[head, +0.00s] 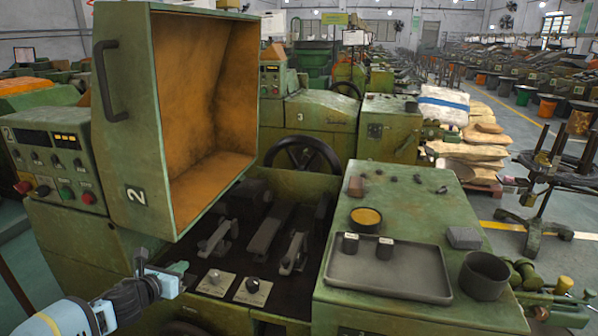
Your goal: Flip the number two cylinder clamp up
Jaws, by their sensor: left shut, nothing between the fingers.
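The green heading machine marked 2 (136,196) has its big cover (180,110) raised, showing an orange inside. In the open bay below, a short grey clamp lever (214,238) lies at the left. A longer lever (268,232) lies in the middle, and another grey clamp lever (291,253) stands at the right. I cannot tell which is the number two cylinder clamp. My left gripper (176,281) is shut and empty at the bay's front left, left of the levers and apart from them. My right gripper is not in view.
Two knobs on pale plates (252,291) sit at the bay's front. On the right top are a grey tray (390,273) with two small dark cylinders, a yellow-filled bowl (366,217) and a dark cup (484,275). A black handwheel (300,157) stands behind the bay.

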